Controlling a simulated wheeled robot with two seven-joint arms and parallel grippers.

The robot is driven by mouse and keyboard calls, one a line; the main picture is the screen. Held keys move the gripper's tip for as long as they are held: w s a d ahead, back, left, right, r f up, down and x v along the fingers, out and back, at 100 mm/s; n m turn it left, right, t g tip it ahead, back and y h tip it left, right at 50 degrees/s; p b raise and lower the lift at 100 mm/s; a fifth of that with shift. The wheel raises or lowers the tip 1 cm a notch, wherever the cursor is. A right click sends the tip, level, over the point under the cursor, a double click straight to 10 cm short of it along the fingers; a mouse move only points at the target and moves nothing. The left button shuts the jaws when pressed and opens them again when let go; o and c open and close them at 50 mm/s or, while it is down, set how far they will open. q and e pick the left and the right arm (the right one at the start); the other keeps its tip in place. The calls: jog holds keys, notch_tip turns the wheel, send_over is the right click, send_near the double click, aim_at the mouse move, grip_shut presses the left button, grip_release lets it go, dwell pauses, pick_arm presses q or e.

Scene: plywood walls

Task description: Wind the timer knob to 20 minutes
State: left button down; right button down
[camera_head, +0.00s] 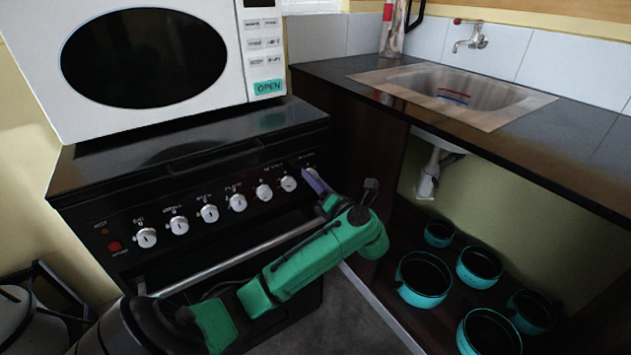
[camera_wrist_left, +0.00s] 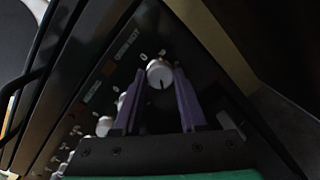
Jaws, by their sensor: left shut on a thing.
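The timer knob (camera_wrist_left: 159,73) is the rightmost silver knob on the black stove's front panel. In the left wrist view it sits between the two purple fingers of my left gripper (camera_wrist_left: 160,88), which is shut on it. A dark line on its face points toward the bottom of that picture. In the head view my left gripper (camera_head: 314,182) reaches the right end of the knob row and mostly hides this knob. The printed marks around the knob are too small to read. My right gripper is not in view.
Several other knobs (camera_head: 237,203) line the panel to the left. An oven handle bar (camera_head: 240,258) runs below them. A white microwave (camera_head: 150,55) stands on the stove. A sink counter (camera_head: 560,125) is at the right, with teal pots (camera_head: 424,280) on the shelf below.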

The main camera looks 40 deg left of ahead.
pick_arm(q)
jog(key=shift+f, duration=0.1)
jog(key=shift+c, duration=2.3)
grip_release()
jog(key=v, duration=1.4)
jog(key=shift+s+d, duration=0.15)
jog(key=shift+d, duration=0.15)
